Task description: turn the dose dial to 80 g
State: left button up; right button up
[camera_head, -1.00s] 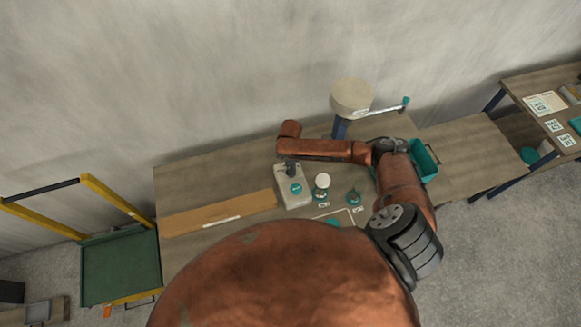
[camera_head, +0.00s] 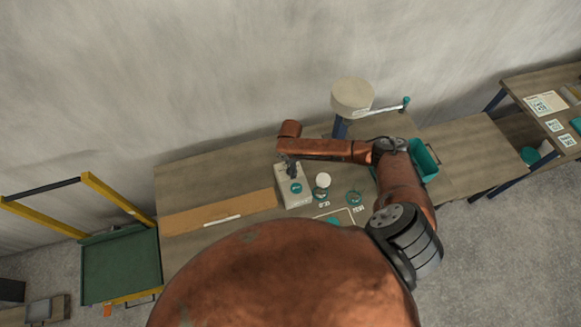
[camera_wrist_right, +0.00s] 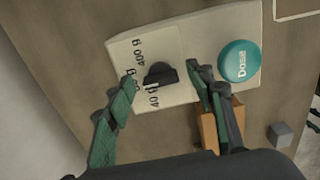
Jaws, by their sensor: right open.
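The pale dose unit (camera_head: 294,194) stands on the workbench in the head view. In the right wrist view its panel (camera_wrist_right: 185,32) carries a dark dial knob (camera_wrist_right: 160,73), a teal "Dose" button (camera_wrist_right: 239,62) and the marks "400 g" and "40 g". A middle mark is mostly covered by the left finger. My right gripper (camera_wrist_right: 164,77) is open, one finger on each side of the knob; I cannot tell whether they touch it. In the head view this gripper (camera_head: 291,168) is over the dose unit. The dial's exact setting is unclear. My left gripper is out of view.
A long cardboard-brown strip (camera_head: 220,209) lies left of the dose unit. A white round item (camera_head: 323,180) and a teal ring (camera_head: 354,197) are to its right. A beige drum (camera_head: 351,95) stands behind, and a teal bin (camera_head: 424,160) is at the right.

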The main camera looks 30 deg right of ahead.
jog(key=shift+r, duration=0.1)
notch_tip(320, 180, up, 12)
dwell(0.5)
jog(key=shift+d, duration=0.1)
dwell(0.4)
